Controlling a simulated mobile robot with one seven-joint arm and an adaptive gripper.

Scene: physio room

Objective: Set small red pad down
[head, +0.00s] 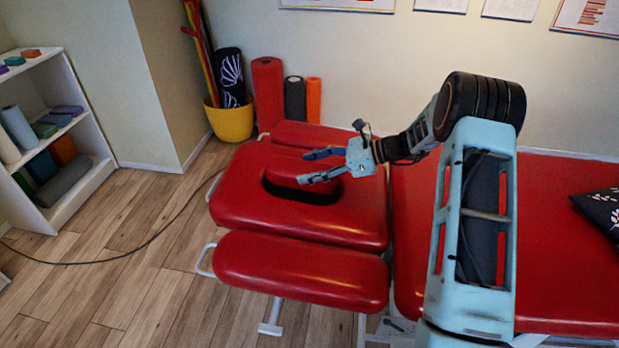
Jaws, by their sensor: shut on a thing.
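The small red pad (284,169) is at the dark face opening in the headrest of the red treatment table (240,205). My gripper (308,166) reaches in from the right, with one blue finger on each side of the pad's right end, shut on it. The dark rim of the opening (315,194) shows below and right of the pad. I cannot tell whether the pad touches the headrest or hangs just above it.
Red armrest (300,270) lies in front of the headrest. A patterned dark cushion (600,210) lies on the table at right. Rolled mats (268,90) and a yellow basket (230,121) stand behind. A white shelf (88,140) stands left; a cable (130,252) crosses the floor.

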